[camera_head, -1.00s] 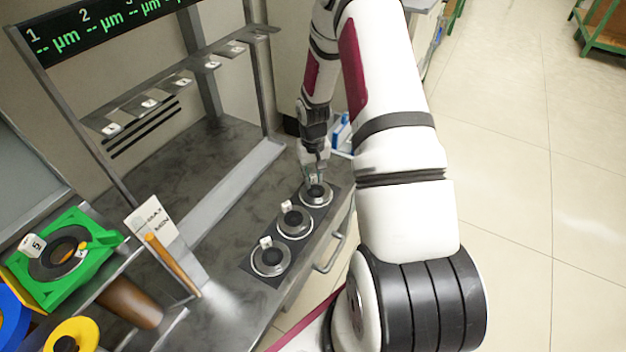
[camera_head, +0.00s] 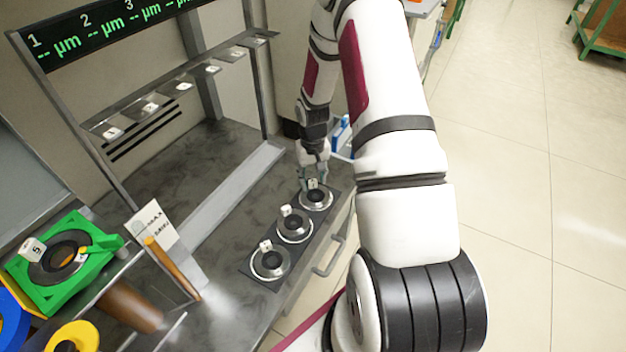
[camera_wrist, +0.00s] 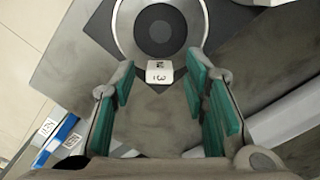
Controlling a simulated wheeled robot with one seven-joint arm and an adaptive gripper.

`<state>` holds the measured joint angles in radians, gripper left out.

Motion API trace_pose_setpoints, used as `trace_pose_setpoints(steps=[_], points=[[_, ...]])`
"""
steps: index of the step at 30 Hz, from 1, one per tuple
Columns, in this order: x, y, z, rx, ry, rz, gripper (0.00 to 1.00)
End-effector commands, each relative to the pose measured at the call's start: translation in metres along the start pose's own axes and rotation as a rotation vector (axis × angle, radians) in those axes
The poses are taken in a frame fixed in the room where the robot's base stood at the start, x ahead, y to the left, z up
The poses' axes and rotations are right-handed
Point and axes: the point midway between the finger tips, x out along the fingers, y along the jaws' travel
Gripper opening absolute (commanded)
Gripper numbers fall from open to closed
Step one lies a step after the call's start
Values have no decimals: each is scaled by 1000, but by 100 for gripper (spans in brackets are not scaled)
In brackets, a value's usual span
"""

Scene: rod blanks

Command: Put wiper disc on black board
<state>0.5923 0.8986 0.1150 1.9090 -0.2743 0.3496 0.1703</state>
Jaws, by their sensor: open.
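The black board (camera_head: 253,273) lies on the bench and bears three round metal discs with dark centres: a near one (camera_head: 270,263), a middle one (camera_head: 295,227) and a far one (camera_head: 316,198). I cannot tell which is the wiper disc. Each has a small white tag; the far disc's tag reads 3 in the wrist view (camera_wrist: 159,72). My gripper (camera_wrist: 160,80) is open and empty, its green-padded fingers apart on either side of that tag. The far disc (camera_wrist: 158,30) lies flat just beyond the fingertips. In the head view my gripper (camera_head: 314,182) is at the board's far end.
A metal rack with a display (camera_head: 95,22) and tagged shelf (camera_head: 180,85) stands at the back. A green holder (camera_head: 60,262) with a dark ring, a yellow ring (camera_head: 72,338) and a min/max card (camera_head: 152,222) are at left. A drawer handle (camera_head: 330,260) is below the bench's front edge.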

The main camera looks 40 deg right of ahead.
Motion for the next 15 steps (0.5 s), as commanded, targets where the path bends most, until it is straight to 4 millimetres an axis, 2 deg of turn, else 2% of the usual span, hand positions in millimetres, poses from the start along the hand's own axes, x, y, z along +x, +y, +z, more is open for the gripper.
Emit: trace_pose_setpoints(steps=[1,9,15], points=[[-13,0,-1,1,3,0,41],[-69,1,0,1,3,0,41],[-98,0,0,0,2,0,41]])
